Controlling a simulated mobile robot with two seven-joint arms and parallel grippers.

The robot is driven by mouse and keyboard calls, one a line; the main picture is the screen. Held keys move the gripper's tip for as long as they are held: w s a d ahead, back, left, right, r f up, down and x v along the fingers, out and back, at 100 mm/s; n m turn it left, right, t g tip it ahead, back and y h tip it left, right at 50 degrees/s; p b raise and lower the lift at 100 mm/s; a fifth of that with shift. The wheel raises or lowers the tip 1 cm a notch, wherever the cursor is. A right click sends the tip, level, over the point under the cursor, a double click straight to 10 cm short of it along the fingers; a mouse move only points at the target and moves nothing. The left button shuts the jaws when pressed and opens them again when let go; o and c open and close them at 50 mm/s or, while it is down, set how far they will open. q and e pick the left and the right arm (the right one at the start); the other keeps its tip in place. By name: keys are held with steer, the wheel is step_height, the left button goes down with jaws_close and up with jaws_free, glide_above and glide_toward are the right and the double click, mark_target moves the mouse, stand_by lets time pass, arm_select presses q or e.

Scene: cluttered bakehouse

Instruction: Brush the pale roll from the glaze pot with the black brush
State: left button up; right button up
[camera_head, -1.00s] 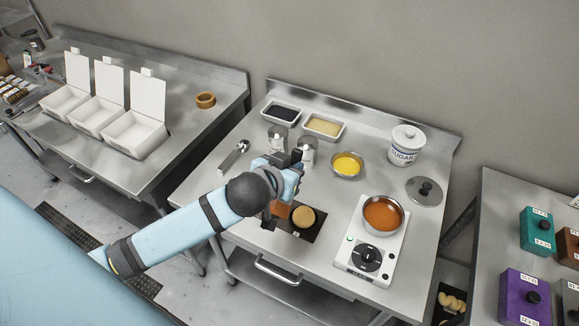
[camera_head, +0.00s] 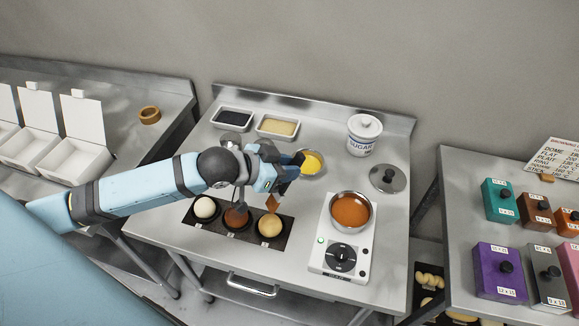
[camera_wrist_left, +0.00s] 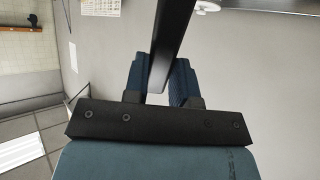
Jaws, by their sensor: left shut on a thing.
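My left gripper (camera_head: 284,178) is shut on the black brush, whose dark handle (camera_wrist_left: 172,40) rises between the fingers in the wrist view. An orange-brown brush tip (camera_head: 272,203) hangs over or just behind the tan roll (camera_head: 270,227); I cannot tell if they touch. The dark tray (camera_head: 253,239) also carries a brown roll (camera_head: 236,219) in the middle and a cream-white roll (camera_head: 205,207), the palest, at left. A steel pot of orange-brown glaze (camera_head: 351,210) stands on the white hot plate (camera_head: 340,260) to the right. My right gripper is out of view.
A bowl of yellow liquid (camera_head: 312,162) sits close behind my gripper. A sugar jar (camera_head: 363,136), a steel lid (camera_head: 388,178) and two shallow trays, one dark (camera_head: 233,119) and one cream (camera_head: 277,127), stand farther back. The bench front edge is clear.

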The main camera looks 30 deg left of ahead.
arm_select(q)
steer(key=shift+a+h, duration=0.25)
steer(key=shift+h, duration=0.05)
steer(key=shift+f+b, duration=0.2)
steer(key=shift+b, duration=0.1)
step_height(320, 180, down, 4)
steer(key=b, duration=0.4)
steer(key=shift+r, duration=0.2)
steer(key=shift+f+b, duration=0.4)
steer(key=shift+r, duration=0.1)
steer(key=shift+f, duration=0.35)
steer(key=shift+f, duration=0.25)
stand_by(0.4)
